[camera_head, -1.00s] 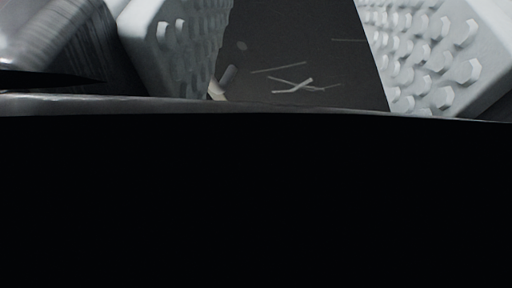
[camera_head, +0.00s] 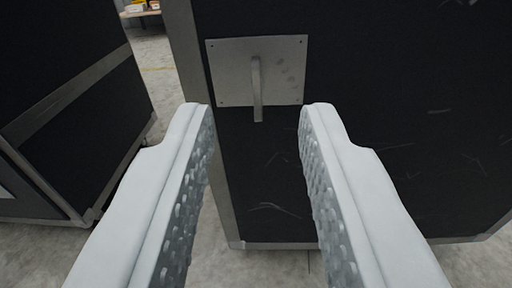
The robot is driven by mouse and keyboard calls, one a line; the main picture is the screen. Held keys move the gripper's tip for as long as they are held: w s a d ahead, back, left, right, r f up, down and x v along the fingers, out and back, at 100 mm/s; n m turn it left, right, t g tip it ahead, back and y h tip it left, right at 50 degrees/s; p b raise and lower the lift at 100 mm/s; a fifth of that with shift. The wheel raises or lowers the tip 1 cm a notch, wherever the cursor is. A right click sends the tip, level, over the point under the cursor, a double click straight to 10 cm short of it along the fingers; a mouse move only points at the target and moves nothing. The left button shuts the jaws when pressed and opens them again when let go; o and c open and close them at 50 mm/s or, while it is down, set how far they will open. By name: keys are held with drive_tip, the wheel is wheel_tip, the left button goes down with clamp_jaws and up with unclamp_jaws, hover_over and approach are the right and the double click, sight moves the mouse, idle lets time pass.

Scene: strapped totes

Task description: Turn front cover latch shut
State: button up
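The front cover latch (camera_head: 257,90) is a narrow grey lever that hangs straight down, on a square metal plate (camera_head: 230,72) with small screws at its corners. The plate sits on the black front of a tote (camera_head: 420,90) with grey metal edges. My gripper (camera_head: 257,110) is open, its two pale studded fingers spread wide. In the picture the lever's lower end lies between the fingertips. Nothing is held, and I see a gap between the fingers and the lever. I cannot tell how far the fingertips are from the panel.
A second black tote (camera_head: 70,110) with grey metal edging stands at the left, with a narrow gap between the two. Grey concrete floor (camera_head: 285,264) shows below. A shelf with orange and yellow items (camera_head: 137,7) is far off through the gap.

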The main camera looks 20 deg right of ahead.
sight(256, 78)
drive_tip(key=shift+h, duration=0.3)
drive_tip(key=f+x, duration=0.1)
drive_tip(key=x, duration=0.4)
drive_tip(key=f+x, duration=0.1)
drive_tip(key=x, duration=0.4)
drive_tip(key=f+x, duration=0.1)
drive_tip(key=x, duration=0.4)
drive_tip(key=shift+w+a+f, duration=0.25)
drive_tip(key=shift+w+f, duration=0.05)
drive_tip(key=shift+w, duration=0.05)
clamp_jaws()
